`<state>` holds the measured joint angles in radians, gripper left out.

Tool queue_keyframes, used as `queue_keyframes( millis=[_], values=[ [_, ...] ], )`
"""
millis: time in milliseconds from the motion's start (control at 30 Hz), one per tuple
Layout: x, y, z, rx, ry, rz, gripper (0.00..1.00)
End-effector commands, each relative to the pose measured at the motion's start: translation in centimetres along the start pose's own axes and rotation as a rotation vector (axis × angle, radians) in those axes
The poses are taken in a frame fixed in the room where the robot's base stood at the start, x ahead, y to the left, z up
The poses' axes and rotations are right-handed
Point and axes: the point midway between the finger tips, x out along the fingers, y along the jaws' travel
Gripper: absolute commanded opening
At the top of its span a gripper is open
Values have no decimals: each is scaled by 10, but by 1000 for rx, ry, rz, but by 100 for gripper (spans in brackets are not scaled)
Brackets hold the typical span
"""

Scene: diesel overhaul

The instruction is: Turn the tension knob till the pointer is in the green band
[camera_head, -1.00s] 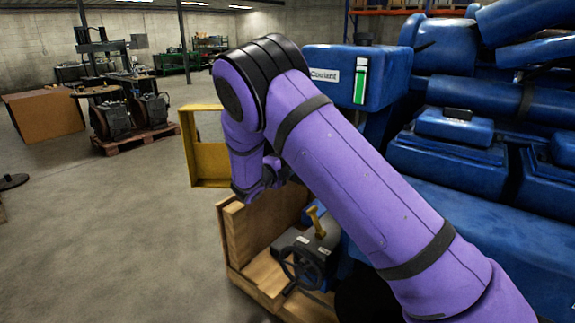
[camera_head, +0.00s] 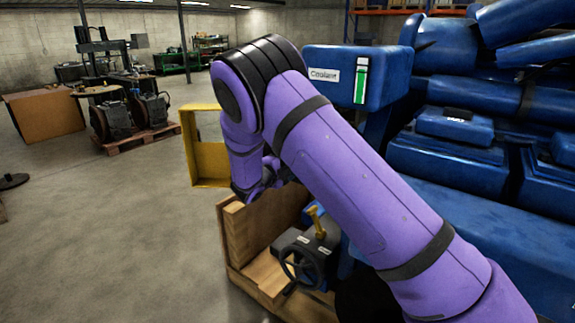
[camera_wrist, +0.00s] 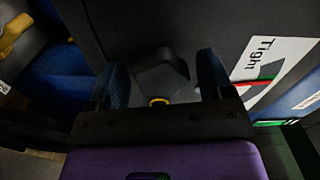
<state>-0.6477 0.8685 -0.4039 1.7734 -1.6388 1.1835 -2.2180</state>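In the wrist view a dark grey lobed knob (camera_wrist: 162,76) with a small yellow mark at its near edge lies between the two fingers of my gripper (camera_wrist: 165,78). The fingers stand apart, with a narrow dark gap seen on each side of the knob; I cannot make out contact. I cannot clearly see a pointer against the green band.
In the head view, a blue coolant tank (camera_head: 390,75) and blue engine (camera_head: 455,165) stand at the right. A wooden crate (camera_head: 236,240) holds a black handwheel (camera_head: 300,268) and a yellow lever (camera_head: 317,222). A yellow frame (camera_head: 188,145) stands behind. Open floor is at left.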

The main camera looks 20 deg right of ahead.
Motion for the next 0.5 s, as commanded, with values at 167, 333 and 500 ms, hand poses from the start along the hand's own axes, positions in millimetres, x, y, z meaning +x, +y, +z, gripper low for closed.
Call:
queue_keyframes(
  millis=[167, 333, 500],
  values=[
    [-1, 0, 0, 1, 0, 0, 74],
    [-17, 0, 0, 1, -1, 0, 74],
    [-48, 0, 1, 0, -3, 0, 74]
  ],
)
